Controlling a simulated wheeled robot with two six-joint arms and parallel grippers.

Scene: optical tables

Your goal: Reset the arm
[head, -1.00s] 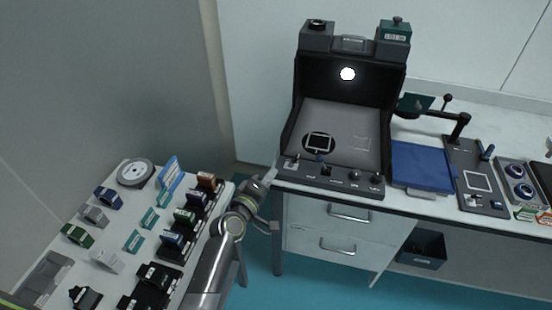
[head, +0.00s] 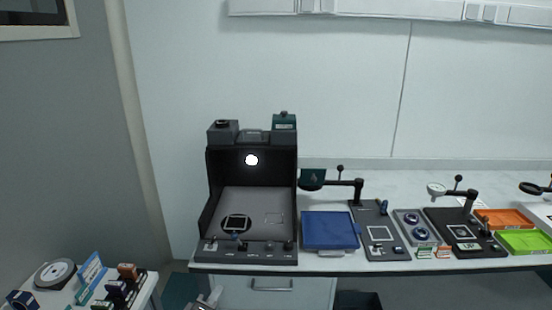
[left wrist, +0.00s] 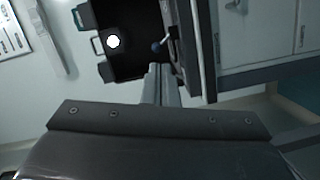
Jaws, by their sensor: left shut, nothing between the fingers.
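My left gripper (head: 213,297) shows only at the bottom edge of the head view, just below the front edge of the bench and in front of the black box. In the left wrist view its fingers (left wrist: 160,84) are together with nothing between them, pointing toward the black box (left wrist: 135,50). The open black box with a lit round lamp (head: 251,160) stands on the bench, clear of the gripper. The right gripper is in neither view.
On the bench (head: 340,267) stand a blue tray (head: 330,230), a magnifier station (head: 380,236), a dark station (head: 462,234), an orange tray (head: 505,219) and a green tray (head: 524,242). A side table with small blocks (head: 128,271) is at lower left.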

